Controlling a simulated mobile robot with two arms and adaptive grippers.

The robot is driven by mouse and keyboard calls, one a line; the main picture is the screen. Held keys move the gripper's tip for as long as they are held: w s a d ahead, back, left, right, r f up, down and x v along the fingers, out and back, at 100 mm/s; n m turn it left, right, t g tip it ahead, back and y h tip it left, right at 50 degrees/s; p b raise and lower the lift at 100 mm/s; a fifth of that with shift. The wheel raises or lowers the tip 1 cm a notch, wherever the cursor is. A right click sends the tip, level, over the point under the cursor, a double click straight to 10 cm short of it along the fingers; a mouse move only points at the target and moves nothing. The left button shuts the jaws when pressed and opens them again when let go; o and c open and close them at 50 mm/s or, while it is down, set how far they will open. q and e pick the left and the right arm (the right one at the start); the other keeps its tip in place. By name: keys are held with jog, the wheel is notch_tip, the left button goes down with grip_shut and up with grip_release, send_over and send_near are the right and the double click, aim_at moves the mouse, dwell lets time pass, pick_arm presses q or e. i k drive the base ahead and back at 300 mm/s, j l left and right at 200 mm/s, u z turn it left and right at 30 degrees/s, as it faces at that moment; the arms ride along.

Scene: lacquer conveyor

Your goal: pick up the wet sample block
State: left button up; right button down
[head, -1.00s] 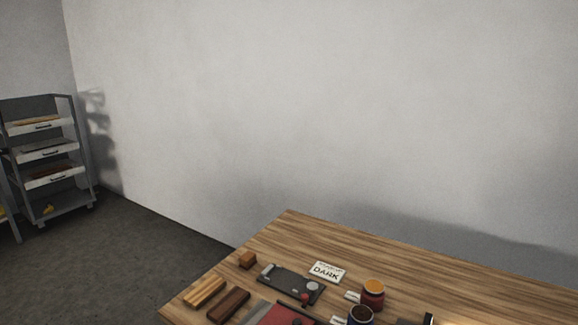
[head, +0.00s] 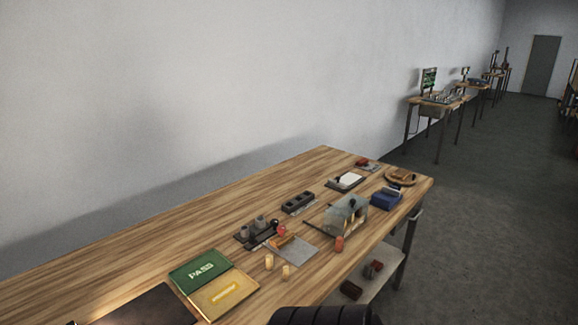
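I cannot tell for sure which piece is the wet sample block. A small orange-brown block (head: 284,241) lies on a grey sheet (head: 300,252) near the middle of the wooden bench (head: 150,248). A pale yellow piece (head: 224,293) lies on a tan pad (head: 209,303) beside a green PASS pad (head: 184,277). Neither gripper shows in the head view. Only a dark rounded part of my own body shows at the bottom edge.
A dark holder with grey cylinders (head: 256,232), a clear box (head: 346,214), a blue container (head: 386,198) and a round wooden tray (head: 389,179) stand on the bench. A lower shelf (head: 382,283) holds dark blocks. Floor is open at right.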

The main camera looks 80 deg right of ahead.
aim_at(402, 175)
jog(key=z, duration=3.25)
jog(key=i+u, duration=0.15)
jog(key=u, duration=0.2)
jog(key=i+l+u, duration=0.1)
jog(key=u, duration=0.2)
jog(key=i+l+u, duration=0.1)
jog(key=i+l, duration=0.15)
jog(key=i+l+u, duration=0.15)
jog(key=l, duration=0.3)
jog(key=i+l+u, duration=0.1)
jog(key=i+l, duration=0.2)
jog(key=i+l+u, duration=0.1)
jog(key=l, duration=0.35)
jog(key=i+l+u, duration=0.1)
jog(key=i+l, duration=0.2)
jog(key=l, duration=0.1)
